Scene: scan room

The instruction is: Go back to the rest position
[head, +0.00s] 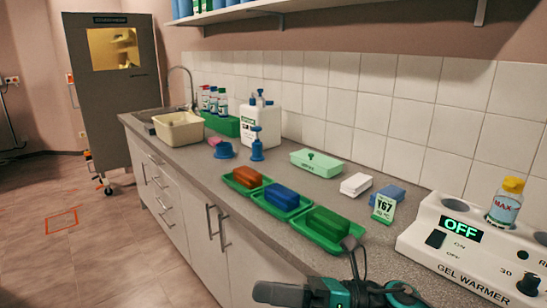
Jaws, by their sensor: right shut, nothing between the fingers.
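My right gripper (268,292) is at the bottom edge, in front of the counter's front edge. It is shut and empty, with its dark grey tip pointing left. Teal and black parts of my right arm and a dark cable show beside it. My left gripper is not in view.
The counter (265,172) runs along the tiled wall. Green trays hold a brown block (248,177), a blue block (282,196) and a green block (328,222) near the gripper. A gel warmer (470,240) reading OFF holds a bottle (505,203).

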